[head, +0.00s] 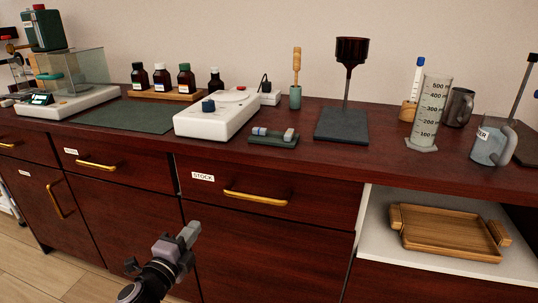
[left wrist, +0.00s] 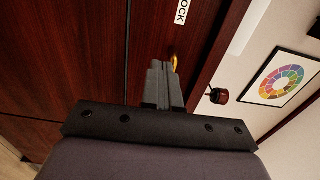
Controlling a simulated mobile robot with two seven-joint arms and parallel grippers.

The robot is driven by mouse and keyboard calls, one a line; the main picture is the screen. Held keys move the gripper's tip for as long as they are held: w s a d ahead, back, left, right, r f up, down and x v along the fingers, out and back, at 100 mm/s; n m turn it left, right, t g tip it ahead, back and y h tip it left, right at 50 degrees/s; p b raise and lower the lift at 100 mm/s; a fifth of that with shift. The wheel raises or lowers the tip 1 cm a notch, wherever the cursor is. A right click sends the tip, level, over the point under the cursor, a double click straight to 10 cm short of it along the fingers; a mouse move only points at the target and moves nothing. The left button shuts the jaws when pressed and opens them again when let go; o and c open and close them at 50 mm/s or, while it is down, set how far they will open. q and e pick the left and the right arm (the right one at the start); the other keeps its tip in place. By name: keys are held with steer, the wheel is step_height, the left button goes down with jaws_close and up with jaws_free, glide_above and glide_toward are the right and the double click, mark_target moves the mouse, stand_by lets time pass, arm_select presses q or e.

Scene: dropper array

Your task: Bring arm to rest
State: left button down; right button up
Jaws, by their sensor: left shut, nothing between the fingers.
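My left gripper (head: 187,236) is in the lower middle of the head view, in front of the dark red cabinet fronts and below the stock drawer (head: 330,207). Its fingers are shut with nothing between them. In the left wrist view the closed fingers (left wrist: 160,82) point toward the cabinet front, with part of a brass handle (left wrist: 174,62) showing just past them. I cannot tell whether they touch anything, but they look apart from the drawer in the head view. My right gripper is not in either view.
The counter (head: 290,158) holds a white device (head: 215,118), brown bottles (head: 161,78), a graduated cylinder (head: 430,108) and a glass beaker (head: 488,145). A wooden tray (head: 450,232) lies on the white shelf at right. Brass drawer handles (head: 255,198) stick out. The floor at lower left is clear.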

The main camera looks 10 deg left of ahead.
arm_select(q)
steer(key=s+d+f+n+g, duration=0.4)
steer(key=s+f+n, duration=0.4)
steer(key=s, duration=0.3)
steer(key=s+d+f+n+g, duration=0.3)
steer(key=s+d+f+n, duration=0.2)
steer(key=s+f+n, duration=0.45)
steer(key=s+r+p, duration=0.3)
steer(key=r+p, duration=1)
steer(key=p, duration=0.1)
steer(key=shift+s+a+r+m+g+h, duration=0.15)
steer(key=shift+s+a+m+g+h, duration=0.15)
steer(key=shift+s+a+m, duration=0.15)
